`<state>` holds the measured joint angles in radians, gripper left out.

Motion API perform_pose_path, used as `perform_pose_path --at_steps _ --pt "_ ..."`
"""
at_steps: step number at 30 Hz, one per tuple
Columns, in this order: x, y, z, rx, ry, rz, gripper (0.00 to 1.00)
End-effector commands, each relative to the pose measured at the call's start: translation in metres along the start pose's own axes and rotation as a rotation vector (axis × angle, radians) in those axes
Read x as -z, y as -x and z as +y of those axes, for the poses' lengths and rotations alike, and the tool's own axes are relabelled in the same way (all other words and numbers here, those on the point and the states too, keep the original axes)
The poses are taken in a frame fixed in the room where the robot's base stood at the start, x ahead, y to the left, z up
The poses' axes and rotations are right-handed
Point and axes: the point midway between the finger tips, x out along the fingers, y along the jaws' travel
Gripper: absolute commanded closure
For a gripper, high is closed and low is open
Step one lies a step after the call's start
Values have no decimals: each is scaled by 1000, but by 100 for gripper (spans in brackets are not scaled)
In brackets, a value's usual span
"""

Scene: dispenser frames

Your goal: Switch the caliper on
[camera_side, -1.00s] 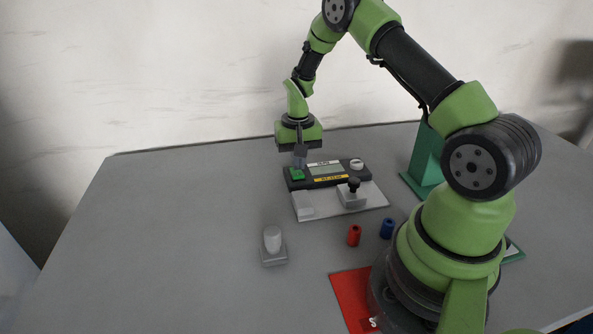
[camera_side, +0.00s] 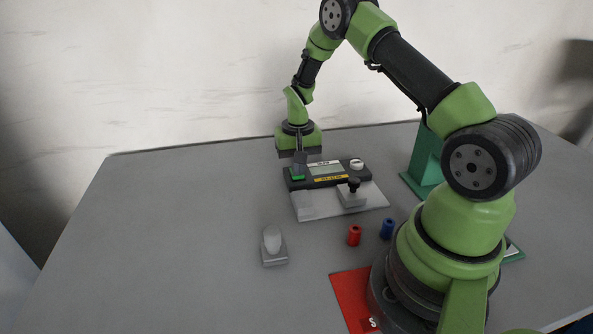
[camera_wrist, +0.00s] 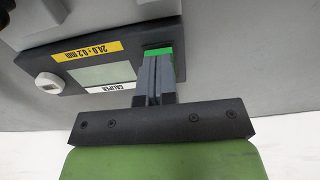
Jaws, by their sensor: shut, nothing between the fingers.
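The caliper (camera_side: 325,181) is a dark box with a display (camera_side: 326,169), a yellow label reading 24.0 ± 0.2 mm (camera_wrist: 87,51) and a white "CALIPER" label (camera_wrist: 110,88). Its green button (camera_side: 297,178) is at the left end in the side view; it also shows in the wrist view (camera_wrist: 158,51), partly hidden by my fingers. My gripper (camera_side: 299,173) is shut and empty, pointing down with its fingertips at the button. I cannot tell for sure whether they touch or press it. The display looks blank.
A white round knob (camera_side: 357,164) is at the caliper's right end. In front is a pale plate (camera_side: 330,212) with a black-knobbed block (camera_side: 352,195). A red cylinder (camera_side: 354,236), a blue cylinder (camera_side: 387,229) and a grey-based white piece (camera_side: 273,247) stand nearer. The table's left is clear.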

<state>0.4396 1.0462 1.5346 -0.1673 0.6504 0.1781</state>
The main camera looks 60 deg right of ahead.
Motion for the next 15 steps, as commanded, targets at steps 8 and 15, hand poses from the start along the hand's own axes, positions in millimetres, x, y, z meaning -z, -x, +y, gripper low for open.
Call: perform_pose_path --at_steps 8,15 --pt "0 -4 0 0 -1 -1 100" --pt "0 5 0 1 0 2 100"
